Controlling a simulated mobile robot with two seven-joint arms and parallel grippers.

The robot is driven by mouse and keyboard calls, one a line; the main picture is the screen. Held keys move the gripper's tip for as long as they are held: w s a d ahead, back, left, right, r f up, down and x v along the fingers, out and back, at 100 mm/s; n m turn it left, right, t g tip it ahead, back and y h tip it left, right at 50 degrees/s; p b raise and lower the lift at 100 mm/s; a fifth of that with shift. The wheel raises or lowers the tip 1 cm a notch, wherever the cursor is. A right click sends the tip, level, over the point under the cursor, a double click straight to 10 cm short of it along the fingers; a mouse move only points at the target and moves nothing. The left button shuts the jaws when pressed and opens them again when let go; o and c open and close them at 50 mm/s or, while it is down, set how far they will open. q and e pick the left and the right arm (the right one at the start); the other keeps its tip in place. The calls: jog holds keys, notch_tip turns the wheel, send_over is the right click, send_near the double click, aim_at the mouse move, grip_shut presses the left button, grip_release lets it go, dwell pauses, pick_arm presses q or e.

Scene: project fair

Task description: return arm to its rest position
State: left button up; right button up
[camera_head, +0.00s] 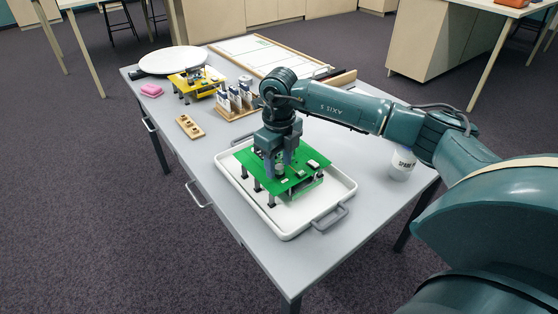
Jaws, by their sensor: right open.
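My right arm comes in from the right, and its gripper (278,165) points down over a green circuit board (296,184). The fingers are apart, one on each side of a small part at the board's middle. I cannot tell whether they touch the board. The board stands level on dark legs inside a white tray (340,188) with grey handles. My left gripper is not in view.
The grey table (190,150) also holds a yellow board (196,82), a pink block (151,90), a wooden holed block (189,127), a rack of upright pieces (234,101), a white round disc (176,60), a framed white panel (262,52) and a white cup (402,163).

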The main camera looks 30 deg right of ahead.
jog(key=shift+r, duration=0.1)
jog(key=shift+r+p, duration=2.75)
jog(key=shift+r, duration=0.95)
